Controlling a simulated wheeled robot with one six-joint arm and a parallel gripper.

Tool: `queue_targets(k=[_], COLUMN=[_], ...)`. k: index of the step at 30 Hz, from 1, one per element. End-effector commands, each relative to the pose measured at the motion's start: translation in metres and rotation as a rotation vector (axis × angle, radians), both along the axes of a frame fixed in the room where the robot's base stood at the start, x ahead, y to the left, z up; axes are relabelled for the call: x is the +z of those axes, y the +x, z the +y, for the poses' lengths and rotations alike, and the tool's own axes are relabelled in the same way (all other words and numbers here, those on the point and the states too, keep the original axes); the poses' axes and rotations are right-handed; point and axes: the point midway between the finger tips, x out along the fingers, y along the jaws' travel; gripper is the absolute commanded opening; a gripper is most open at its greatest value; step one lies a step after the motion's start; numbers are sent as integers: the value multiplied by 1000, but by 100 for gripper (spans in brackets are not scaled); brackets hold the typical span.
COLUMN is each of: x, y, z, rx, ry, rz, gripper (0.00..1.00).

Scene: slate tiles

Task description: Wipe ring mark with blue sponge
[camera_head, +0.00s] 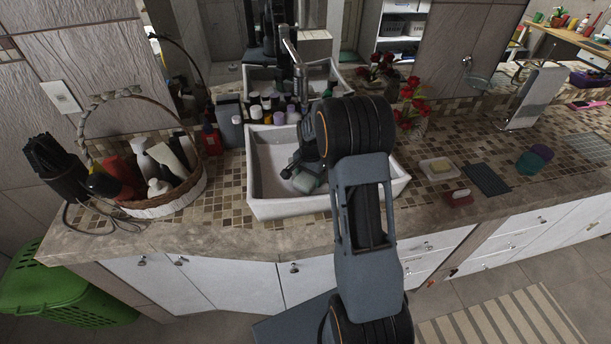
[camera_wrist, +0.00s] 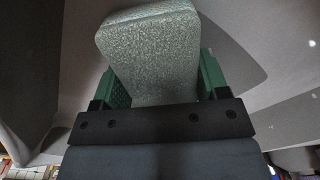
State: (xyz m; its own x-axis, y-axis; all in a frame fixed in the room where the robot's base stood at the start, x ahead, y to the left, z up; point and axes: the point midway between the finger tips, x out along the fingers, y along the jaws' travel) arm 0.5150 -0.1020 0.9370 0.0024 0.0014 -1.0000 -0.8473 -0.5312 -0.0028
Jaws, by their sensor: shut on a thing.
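My gripper (camera_wrist: 155,88) is shut on a pale grey-green sponge (camera_wrist: 150,45), held between its two green fingers in the wrist view. The sponge looks more green-grey than blue. In the head view the sponge (camera_head: 305,183) shows below my gripper (camera_head: 298,172), inside the white sink basin (camera_head: 265,165), low over its floor. I cannot tell whether it touches the floor. I cannot make out a ring mark in either view. My arm hides the right part of the basin.
A faucet (camera_head: 293,60) rises behind the basin, with several bottles (camera_head: 268,108) beside it. A wicker basket (camera_head: 165,203) stands to the left. Red flowers (camera_head: 412,105), a soap dish (camera_head: 436,169), a red block (camera_head: 459,198) and a dark mat (camera_head: 487,180) lie to the right.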

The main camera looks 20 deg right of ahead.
Motion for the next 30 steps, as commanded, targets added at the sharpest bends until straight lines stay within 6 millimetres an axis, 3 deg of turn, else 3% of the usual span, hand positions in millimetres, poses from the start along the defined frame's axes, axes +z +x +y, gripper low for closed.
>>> queue_targets(k=[5,18,23,30], x=[-2,-1,29,49], y=[-1,0,0,0], z=[-12,19,19,19], rx=[9,-5,-8,-8], ry=[-1,-1,-2,-1], rz=[4,3,-2,2], gripper=[42,42,42,42])
